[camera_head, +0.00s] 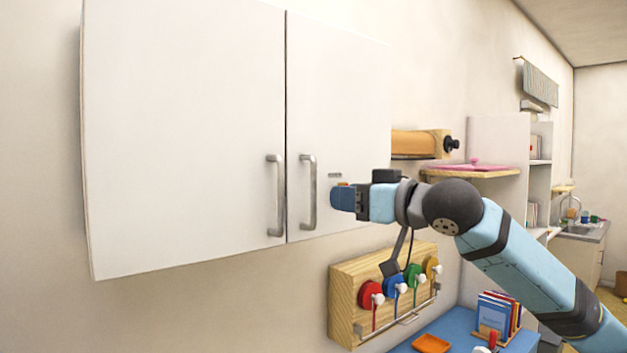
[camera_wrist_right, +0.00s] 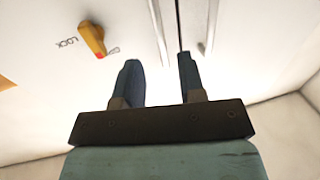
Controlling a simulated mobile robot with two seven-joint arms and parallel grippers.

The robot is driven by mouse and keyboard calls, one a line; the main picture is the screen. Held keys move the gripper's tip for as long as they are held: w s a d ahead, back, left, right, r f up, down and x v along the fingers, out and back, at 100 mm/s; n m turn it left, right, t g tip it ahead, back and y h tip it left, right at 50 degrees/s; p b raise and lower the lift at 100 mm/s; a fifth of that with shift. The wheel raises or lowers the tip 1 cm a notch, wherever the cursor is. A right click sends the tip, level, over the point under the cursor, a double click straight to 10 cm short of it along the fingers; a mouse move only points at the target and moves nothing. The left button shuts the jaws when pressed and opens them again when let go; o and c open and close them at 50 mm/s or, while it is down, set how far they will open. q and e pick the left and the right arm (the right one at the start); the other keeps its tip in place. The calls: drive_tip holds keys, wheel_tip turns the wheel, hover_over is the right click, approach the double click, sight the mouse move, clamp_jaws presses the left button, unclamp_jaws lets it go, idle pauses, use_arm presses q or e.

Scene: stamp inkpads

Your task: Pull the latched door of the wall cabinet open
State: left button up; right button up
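The wall cabinet has a left white door (camera_head: 185,130) and a right white door (camera_head: 345,110), and both look closed, with a narrow seam between them. A metal bar handle (camera_head: 277,195) is on the left door and another handle (camera_head: 309,192) is on the right door. My right gripper (camera_head: 336,197) is in front of the right door, to the right of its handle. In the wrist view the right gripper (camera_wrist_right: 157,64) has its fingers apart with nothing between them. An orange latch knob (camera_wrist_right: 92,38) with a red dot sits beside a "LOCK" marking, clear of the fingers. My left gripper is out of view.
Below the cabinet, a wooden board (camera_head: 345,290) carries several coloured discs. A blue table (camera_head: 455,330) holds books (camera_head: 495,312) and an orange tray (camera_head: 431,344). A wall shelf (camera_head: 470,173) is to the right. The space in front of the left door is clear.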

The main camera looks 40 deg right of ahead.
drive_tip(key=p, duration=0.2)
hover_over(314, 221)
drive_tip(key=shift+w+d, duration=0.1)
drive_tip(key=shift+w, duration=0.2)
drive_tip(key=shift+c, duration=0.5)
clamp_jaws()
